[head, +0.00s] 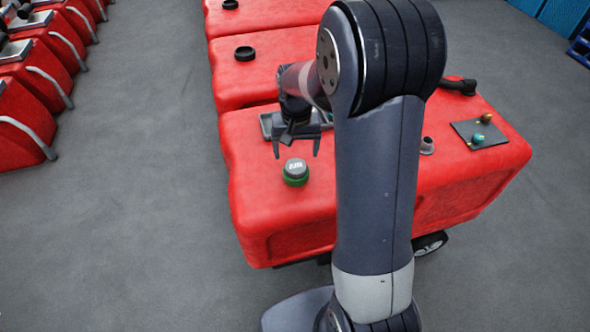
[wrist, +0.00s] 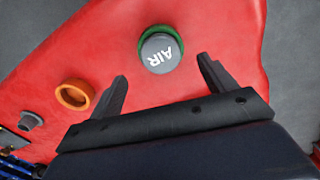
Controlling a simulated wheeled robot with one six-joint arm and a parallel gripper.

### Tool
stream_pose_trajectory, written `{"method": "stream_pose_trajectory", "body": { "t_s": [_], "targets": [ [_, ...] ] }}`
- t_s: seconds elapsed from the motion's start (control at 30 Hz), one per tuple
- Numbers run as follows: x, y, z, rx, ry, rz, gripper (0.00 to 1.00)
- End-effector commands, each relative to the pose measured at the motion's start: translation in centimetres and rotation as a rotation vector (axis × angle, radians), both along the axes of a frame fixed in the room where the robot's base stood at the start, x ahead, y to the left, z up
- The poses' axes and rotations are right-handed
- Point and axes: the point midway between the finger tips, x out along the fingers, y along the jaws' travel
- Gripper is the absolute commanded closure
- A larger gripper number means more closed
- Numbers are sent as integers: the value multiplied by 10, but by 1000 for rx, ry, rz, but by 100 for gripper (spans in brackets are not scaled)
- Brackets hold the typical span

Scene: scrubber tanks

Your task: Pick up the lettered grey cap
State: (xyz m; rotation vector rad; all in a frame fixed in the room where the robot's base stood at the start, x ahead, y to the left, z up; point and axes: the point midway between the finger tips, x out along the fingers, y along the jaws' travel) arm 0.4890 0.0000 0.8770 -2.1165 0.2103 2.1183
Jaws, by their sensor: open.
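The grey cap (head: 295,166) with white lettering sits on a green ring (head: 295,180) near the left front of the nearest red tank (head: 280,225). In the wrist view the cap (wrist: 160,53) reads "AIR", with the green ring (wrist: 144,46) around it. My gripper (head: 297,150) is open and empty, above the tank and just behind the cap in the head view. In the wrist view the cap lies ahead of my gripper (wrist: 162,68), between the lines of its two fingers and apart from both.
An orange ring (wrist: 64,96) and a grey fitting (wrist: 30,121) stand on the tank in the wrist view. A dark plate (head: 480,135) with small brass and teal fittings lies at the tank's right. More red tanks stand behind and at far left. Grey floor is clear between rows.

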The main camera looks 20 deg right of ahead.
Motion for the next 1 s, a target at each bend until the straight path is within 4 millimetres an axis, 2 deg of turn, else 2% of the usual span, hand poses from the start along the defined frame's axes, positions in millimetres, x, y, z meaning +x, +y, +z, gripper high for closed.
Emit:
{"method": "stream_pose_trajectory", "body": {
  "t_s": [0.4,0.7,1.0],
  "targets": [
    [2,0,-50,0,1,2,21],
    [3,0,-54,0,-1,2,21],
    [3,0,-54,0,-1,2,46]
  ]
}}
